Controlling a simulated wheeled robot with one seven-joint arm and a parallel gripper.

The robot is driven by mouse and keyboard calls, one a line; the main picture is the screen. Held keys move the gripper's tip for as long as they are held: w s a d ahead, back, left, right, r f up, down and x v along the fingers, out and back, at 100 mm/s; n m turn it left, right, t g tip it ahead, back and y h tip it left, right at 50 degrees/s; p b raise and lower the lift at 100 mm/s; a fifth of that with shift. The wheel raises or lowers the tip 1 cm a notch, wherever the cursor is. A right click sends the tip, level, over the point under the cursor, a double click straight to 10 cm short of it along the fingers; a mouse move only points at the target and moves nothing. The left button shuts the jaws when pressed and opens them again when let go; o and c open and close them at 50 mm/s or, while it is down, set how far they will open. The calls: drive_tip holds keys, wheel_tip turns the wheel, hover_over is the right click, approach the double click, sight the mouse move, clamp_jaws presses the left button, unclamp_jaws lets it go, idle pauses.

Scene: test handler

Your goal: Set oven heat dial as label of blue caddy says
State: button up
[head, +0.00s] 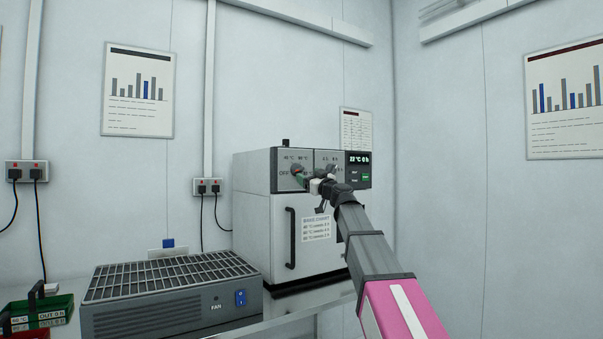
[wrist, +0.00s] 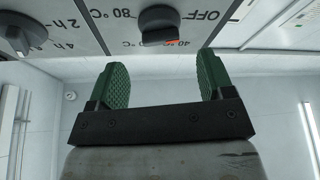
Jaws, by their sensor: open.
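The oven (head: 262,222) stands on the bench, with its dials on the top panel and a display (head: 359,158) reading about 22 °C 0 h. My gripper (head: 304,178) is in front of the panel and partly hides the dials. In the wrist view, my gripper (wrist: 160,72) is open and empty, its green fingers apart. The heat dial (wrist: 160,24) is beyond the gap between them, not gripped. OFF, 80 °C and 40 °C are printed around it; I cannot tell its exact setting. I cannot identify a blue caddy or its label.
A time dial (wrist: 26,32) with 2 h and 4 h marks is beside the heat dial. The oven door has a handle (head: 290,238) and a chart (head: 316,229). A fan unit (head: 172,290) and a green caddy (head: 52,309) are at left.

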sight(300, 170)
drive_tip(key=x, duration=0.5)
drive_tip(key=shift+w+a, duration=0.15)
drive_tip(key=c, duration=0.9)
drive_tip(key=shift+m, duration=0.3)
